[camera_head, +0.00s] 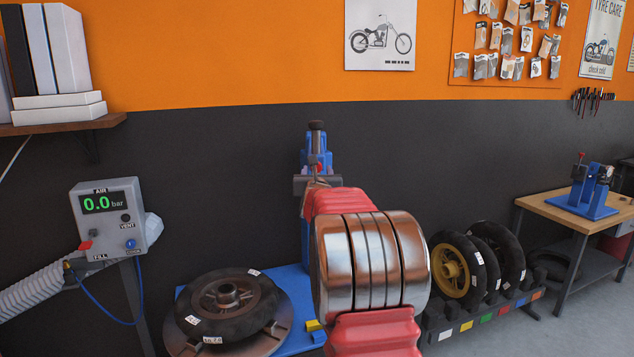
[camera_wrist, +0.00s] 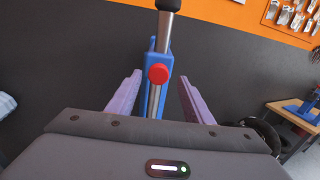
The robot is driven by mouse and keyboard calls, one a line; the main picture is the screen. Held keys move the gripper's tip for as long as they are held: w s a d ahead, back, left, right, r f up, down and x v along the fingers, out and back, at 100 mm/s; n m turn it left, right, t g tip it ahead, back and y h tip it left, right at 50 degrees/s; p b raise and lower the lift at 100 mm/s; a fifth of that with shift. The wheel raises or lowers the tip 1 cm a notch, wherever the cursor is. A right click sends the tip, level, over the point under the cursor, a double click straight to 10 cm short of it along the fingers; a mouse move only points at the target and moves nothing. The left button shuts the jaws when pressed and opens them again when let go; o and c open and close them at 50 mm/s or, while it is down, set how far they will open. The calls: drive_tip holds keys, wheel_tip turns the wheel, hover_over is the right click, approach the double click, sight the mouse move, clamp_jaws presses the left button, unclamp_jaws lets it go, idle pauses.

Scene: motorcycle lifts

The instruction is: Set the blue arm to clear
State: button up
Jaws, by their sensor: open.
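The blue arm (camera_head: 316,150) is part of the blue tyre machine, upright against the dark wall. In the wrist view it is a blue post (camera_wrist: 151,100) with a bright metal rod, a round red knob (camera_wrist: 158,74) and a black-topped handle (camera_wrist: 167,20). My gripper (camera_wrist: 158,84) is open, its two purple fingers apart on either side of the post and knob in the picture. Whether the fingers touch anything cannot be told. In the head view my red and metal arm hides the lower post.
A tyre on a rim (camera_head: 228,303) lies flat on the blue machine base (camera_head: 296,292). An air box (camera_head: 110,220) reading 0.0 bar stands at left. Several tyres (camera_head: 480,262) stand in a rack at right, before a wooden bench (camera_head: 560,212).

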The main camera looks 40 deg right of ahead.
drive_tip(key=v, duration=0.8)
drive_tip(key=shift+s+a, duration=0.1)
drive_tip(key=shift+c, duration=0.3)
